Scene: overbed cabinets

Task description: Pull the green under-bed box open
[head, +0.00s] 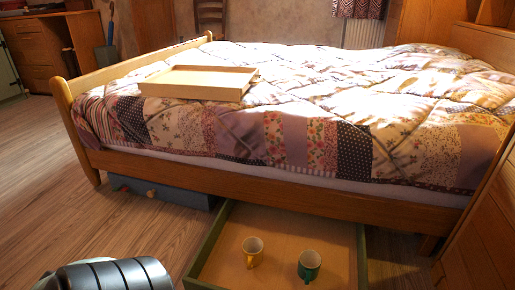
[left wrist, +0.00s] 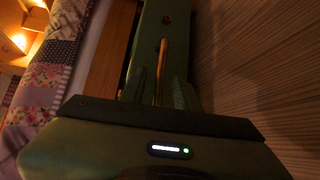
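The green under-bed box (head: 208,244) stands well out from under the bed in the head view, its open top showing a wooden floor. A yellowish cup (head: 252,251) and a green cup (head: 309,266) stand in it. In the left wrist view the box's green front (left wrist: 172,28) runs up the picture, with a thin golden bar on it, probably its handle (left wrist: 161,65). My left gripper (left wrist: 160,85) is at this bar, one finger to each side. I cannot tell whether the fingers press on it. My right gripper is out of view.
A blue-grey box (head: 170,194) with round knobs sits under the bed to the left. The bed (head: 300,194) with a patchwork quilt stands above, a wooden tray (head: 200,82) on it. A wooden cabinet (head: 485,235) borders the right. Floor is clear at left.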

